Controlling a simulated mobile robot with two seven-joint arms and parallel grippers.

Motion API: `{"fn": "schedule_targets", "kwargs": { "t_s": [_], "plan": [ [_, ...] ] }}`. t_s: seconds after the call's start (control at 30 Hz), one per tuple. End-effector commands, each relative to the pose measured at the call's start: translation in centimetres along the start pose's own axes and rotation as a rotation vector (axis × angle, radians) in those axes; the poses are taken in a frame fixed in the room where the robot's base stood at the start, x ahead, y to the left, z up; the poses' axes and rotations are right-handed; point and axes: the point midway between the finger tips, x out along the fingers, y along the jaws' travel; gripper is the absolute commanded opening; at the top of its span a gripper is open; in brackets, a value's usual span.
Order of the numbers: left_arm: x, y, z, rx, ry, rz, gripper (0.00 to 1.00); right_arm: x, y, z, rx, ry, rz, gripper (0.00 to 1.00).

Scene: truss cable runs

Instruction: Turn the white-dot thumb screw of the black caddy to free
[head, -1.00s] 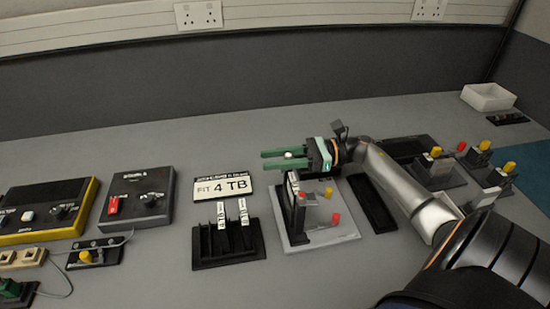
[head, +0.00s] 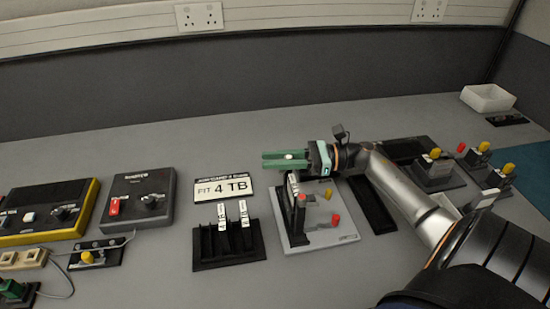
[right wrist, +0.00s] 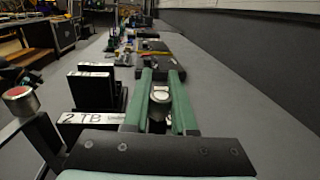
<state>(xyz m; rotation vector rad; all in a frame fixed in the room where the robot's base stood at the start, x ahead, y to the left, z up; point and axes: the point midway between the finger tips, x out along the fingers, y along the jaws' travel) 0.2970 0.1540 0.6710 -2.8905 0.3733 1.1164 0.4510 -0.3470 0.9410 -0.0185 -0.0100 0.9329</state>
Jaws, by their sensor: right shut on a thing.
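My right gripper (head: 266,159), with green fingers, reaches in from the right above the back of a grey base plate (head: 322,238). It is shut on a small screw head with a white dot (head: 290,156). In the right wrist view the silver-topped screw head (right wrist: 160,95) sits between the two green fingers (right wrist: 164,76). The black caddy (head: 293,214) stands upright on the grey plate just below the gripper, its top partly hidden by it. A caddy with a "2 TB" label (right wrist: 88,121) shows in the right wrist view. My left gripper is not in view.
Red (head: 335,220) and yellow (head: 328,192) knobs stand on the grey plate. A black rack (head: 230,262) with labelled caddies is to the left, a "FIT 4 TB" sign (head: 224,189) behind it. Grey table is clear towards the back wall.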

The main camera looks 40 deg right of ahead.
Motion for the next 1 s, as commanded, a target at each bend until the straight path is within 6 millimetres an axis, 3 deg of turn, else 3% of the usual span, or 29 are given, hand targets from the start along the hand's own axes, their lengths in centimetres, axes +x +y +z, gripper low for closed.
{"fn": "schedule_targets", "kwargs": {
  "t_s": [0.2, 0.4, 0.6, 1.0],
  "plan": [
    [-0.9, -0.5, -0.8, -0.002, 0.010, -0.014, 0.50, -0.1, -0.3, 0.2, 0.002, 0.004, -0.161, 0.00],
    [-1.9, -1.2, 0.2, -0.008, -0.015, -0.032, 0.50, -0.2, -0.8, 0.2, 0.000, 0.007, -0.319, 0.00],
    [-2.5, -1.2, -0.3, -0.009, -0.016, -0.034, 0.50, -0.3, -1.3, 0.2, -0.001, 0.010, -0.452, 0.00],
    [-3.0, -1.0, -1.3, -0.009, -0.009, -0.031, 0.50, -0.5, -1.7, 0.0, -0.002, 0.014, -0.579, 0.00]
  ]
}}
